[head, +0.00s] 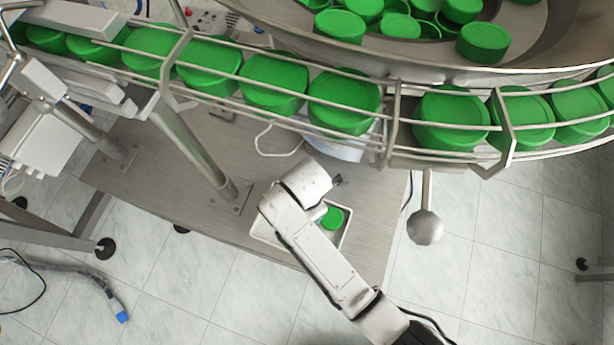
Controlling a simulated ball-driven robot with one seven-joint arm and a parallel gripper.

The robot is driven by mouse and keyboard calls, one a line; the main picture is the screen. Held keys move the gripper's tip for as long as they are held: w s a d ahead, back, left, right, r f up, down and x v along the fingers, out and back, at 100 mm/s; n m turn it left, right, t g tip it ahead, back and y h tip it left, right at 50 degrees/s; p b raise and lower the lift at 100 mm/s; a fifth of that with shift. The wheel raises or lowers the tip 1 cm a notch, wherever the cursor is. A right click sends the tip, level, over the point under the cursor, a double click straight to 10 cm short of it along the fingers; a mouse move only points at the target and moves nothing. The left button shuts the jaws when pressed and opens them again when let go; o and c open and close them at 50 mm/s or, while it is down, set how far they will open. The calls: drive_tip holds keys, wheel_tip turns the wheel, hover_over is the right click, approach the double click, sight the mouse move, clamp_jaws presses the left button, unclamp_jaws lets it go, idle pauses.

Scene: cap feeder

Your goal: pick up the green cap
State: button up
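A small green cap (332,217) lies in a shallow white tray (346,234) on the grey board. My white arm crosses over the tray and hides much of its middle. The cap shows just right of the arm, with its left edge close to the arm's outline. My gripper (338,180) shows only as a small dark piece beyond the arm's end, above the cap in the picture. It appears apart from the cap. Its fingers are too small and hidden to tell whether they are open or shut.
A railed conveyor (390,125) with several large green caps (345,100) runs across the top. A metal feeder bowl (560,40) holds more caps. A steel post (195,150) stands left of the tray, and a round-ended lever (425,225) hangs to its right. Tiled floor lies in front.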

drive_tip(key=shift+s+d+f, duration=0.1)
drive_tip(key=shift+f, duration=0.35)
drive_tip(key=shift+r, duration=0.2)
drive_tip(key=c, duration=0.9)
drive_tip(key=shift+c, duration=0.2)
drive_tip(key=shift+r, duration=0.1)
drive_tip(key=shift+r, duration=0.5)
drive_tip(key=s+d+r, duration=0.9)
drive_tip(key=s+r, duration=0.1)
drive_tip(key=r, duration=0.1)
drive_tip(key=shift+s+r+b, duration=0.2)
drive_tip(key=shift+r+b, duration=0.1)
drive_tip(key=shift+r, duration=0.1)
